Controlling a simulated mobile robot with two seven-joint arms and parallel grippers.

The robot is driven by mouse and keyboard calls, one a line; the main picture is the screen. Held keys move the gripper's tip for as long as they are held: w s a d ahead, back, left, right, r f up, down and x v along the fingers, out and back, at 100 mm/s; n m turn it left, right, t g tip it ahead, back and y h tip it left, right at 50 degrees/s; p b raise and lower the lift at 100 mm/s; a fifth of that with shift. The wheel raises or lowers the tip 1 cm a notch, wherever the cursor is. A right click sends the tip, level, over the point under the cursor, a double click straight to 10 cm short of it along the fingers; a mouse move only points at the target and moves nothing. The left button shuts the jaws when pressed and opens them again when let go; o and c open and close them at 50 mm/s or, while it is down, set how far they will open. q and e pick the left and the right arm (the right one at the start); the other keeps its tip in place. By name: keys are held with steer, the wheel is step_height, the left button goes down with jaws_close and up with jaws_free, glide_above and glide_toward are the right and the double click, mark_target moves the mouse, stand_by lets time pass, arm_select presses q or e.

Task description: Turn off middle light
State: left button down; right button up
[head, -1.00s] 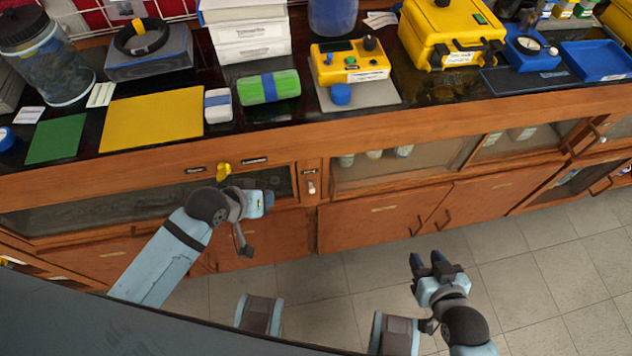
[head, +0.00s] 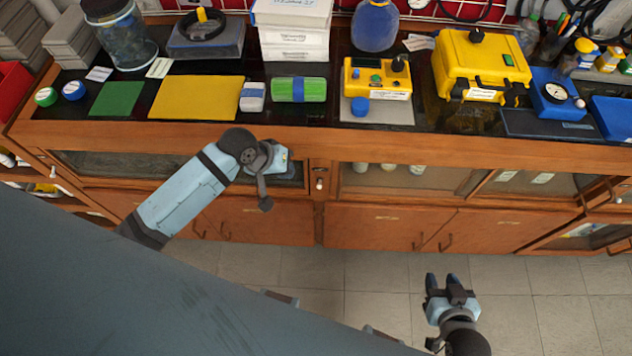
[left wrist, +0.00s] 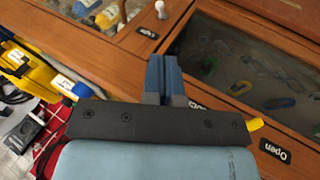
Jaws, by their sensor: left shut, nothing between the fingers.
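A small white switch-like knob (head: 319,184) sits on the narrow wooden post in the middle of the bench front. A white knob also shows at the top of the left wrist view (left wrist: 160,8). No lit lamp can be made out. My left gripper (head: 286,162) is in front of the bench, just left of the post, its fingers partly hidden in the head view. In the left wrist view its blue fingers (left wrist: 164,76) are together and empty, apart from the knob. My right gripper (head: 442,281) is low over the floor, fingers apart and empty.
The bench top holds a yellow control box (head: 377,76), a yellow case (head: 480,62), a green roll (head: 299,89) and a yellow mat (head: 196,98). A yellow knob (left wrist: 255,124) and an "Open" label (left wrist: 275,151) show on the front. The tiled floor (head: 385,272) is clear.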

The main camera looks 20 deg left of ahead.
arm_select(q)
glide_toward(318, 186)
steer(key=b+x, duration=0.1)
steer(key=x, duration=0.6)
steer(key=shift+w+f, duration=0.1)
steer(key=shift+d+f, duration=0.1)
stand_by(0.5)
steer(key=shift+w+f, duration=0.1)
